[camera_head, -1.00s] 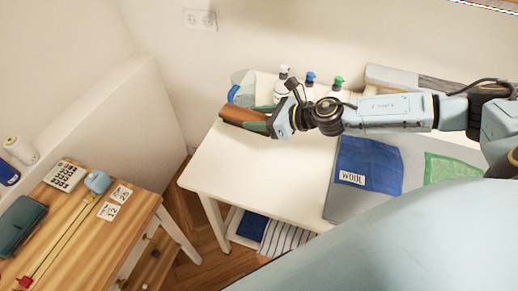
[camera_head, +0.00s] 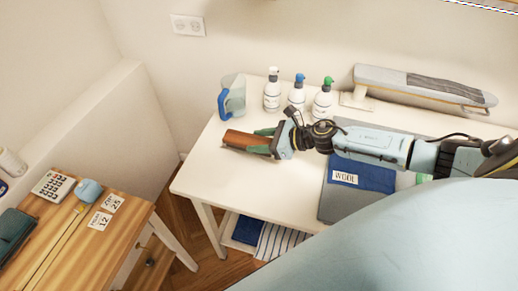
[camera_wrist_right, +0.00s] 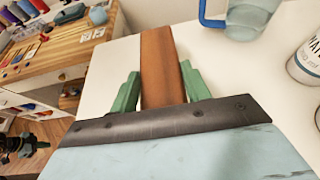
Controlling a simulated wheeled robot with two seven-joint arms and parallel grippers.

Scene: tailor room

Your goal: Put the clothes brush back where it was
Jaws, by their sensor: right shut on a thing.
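The clothes brush (camera_head: 246,142) has a brown wooden body and lies between the green fingers of my right gripper (camera_head: 266,141), which is shut on it. In the head view it points left above the left part of the white table. In the right wrist view the brush (camera_wrist_right: 160,68) extends forward between the two green fingers (camera_wrist_right: 163,85), over the white surface. I cannot tell whether it touches the table. Its bristles are not visible.
On the white table (camera_head: 207,178) stand a jug with blue handle (camera_head: 232,98) and white spray bottles (camera_head: 297,95). A sleeve ironing board (camera_head: 415,85) is at the back. A blue WOOL cloth (camera_head: 365,173) lies on a grey mat. The table's front left is clear.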

